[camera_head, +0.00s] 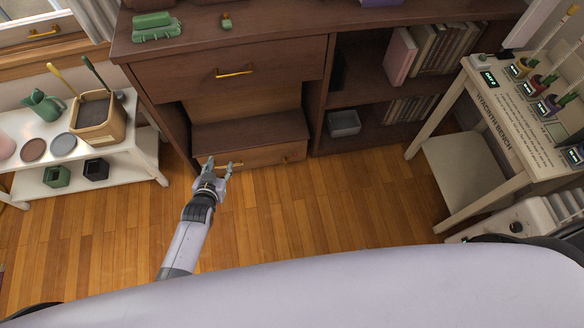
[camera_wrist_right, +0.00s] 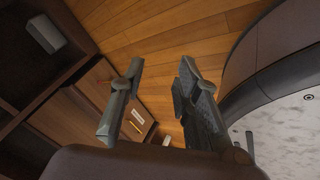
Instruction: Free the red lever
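A small orange-red spot (camera_head: 287,158) shows at the right of this drawer front, too small to identify.
The brown cabinet (camera_head: 225,57) has an upper drawer with a yellow handle (camera_head: 234,73) and shelves with books and a grey bin (camera_head: 344,123). A white plant bench (camera_head: 25,188) stands left, a white labelled desk (camera_head: 500,110) right. The wooden floor (camera_head: 330,205) between is clear.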

